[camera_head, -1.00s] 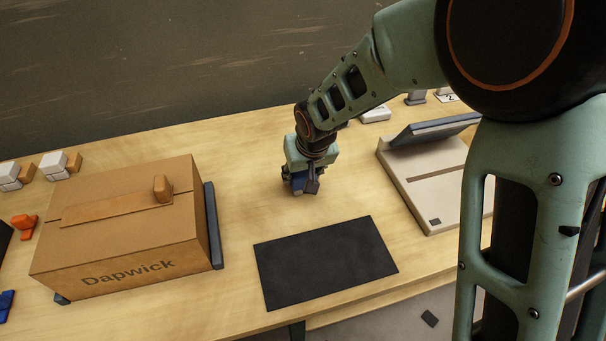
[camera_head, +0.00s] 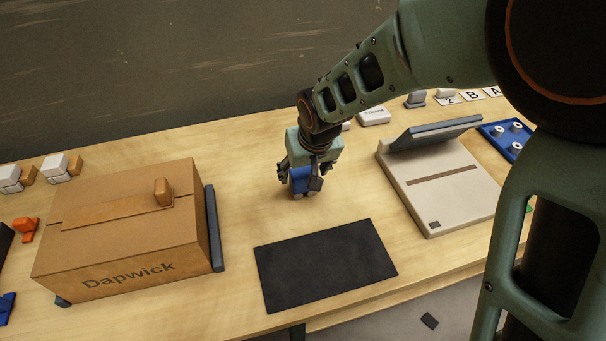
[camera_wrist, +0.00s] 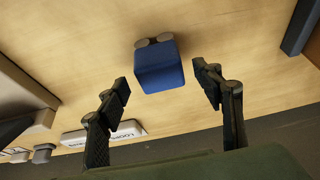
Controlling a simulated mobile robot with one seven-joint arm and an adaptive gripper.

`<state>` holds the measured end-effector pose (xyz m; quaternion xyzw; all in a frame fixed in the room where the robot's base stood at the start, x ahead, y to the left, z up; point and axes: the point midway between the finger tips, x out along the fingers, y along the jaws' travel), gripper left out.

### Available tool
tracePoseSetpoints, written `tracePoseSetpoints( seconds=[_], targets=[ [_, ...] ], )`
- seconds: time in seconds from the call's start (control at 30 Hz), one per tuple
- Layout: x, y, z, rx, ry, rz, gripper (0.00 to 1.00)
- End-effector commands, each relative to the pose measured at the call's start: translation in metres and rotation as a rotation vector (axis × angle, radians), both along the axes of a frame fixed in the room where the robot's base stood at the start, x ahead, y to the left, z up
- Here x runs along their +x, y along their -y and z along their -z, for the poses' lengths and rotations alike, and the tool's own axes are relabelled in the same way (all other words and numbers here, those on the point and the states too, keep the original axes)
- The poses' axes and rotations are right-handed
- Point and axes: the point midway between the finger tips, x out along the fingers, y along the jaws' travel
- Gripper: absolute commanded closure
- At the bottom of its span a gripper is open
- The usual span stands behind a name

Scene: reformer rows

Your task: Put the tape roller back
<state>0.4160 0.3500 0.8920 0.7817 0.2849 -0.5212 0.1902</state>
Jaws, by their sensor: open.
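The tape roller appears to be the blue block with two grey round ends, standing on the wooden table under my gripper; it shows in the head view (camera_head: 301,181) and the wrist view (camera_wrist: 160,68). My gripper (camera_head: 302,184) points down over it. In the wrist view my gripper's fingers (camera_wrist: 163,77) are apart, one on each side of the blue block, with a visible gap to each. The head view partly hides the block behind the fingers.
A cardboard box (camera_head: 120,245) marked Dapwick, with a brown strip on top, stands left. A black mat (camera_head: 325,265) lies in front. A beige tilted-top stand (camera_head: 440,190) and a blue tray (camera_head: 497,145) are right. An orange item (camera_head: 25,229) lies far left. Bare table surrounds the block.

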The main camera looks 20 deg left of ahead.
Motion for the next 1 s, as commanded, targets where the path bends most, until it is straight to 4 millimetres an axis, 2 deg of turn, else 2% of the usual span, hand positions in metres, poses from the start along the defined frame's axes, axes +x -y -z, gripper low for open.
tracePoseSetpoints(
  seconds=[0.03,0.2,0.4,0.87,1.0],
  targets=[
    [-0.002,0.003,-0.014,0.003,0.004,0.001,0.4],
    [-0.012,0.011,-0.044,0.002,0.004,0.0,0.4],
    [-0.021,0.018,-0.067,0.001,0.002,0.0,0.4],
    [-0.023,0.02,-0.074,-0.001,0.001,-0.001,0.4],
    [-0.011,0.031,-0.082,-0.017,0.024,-0.011,0.4]
  ],
)
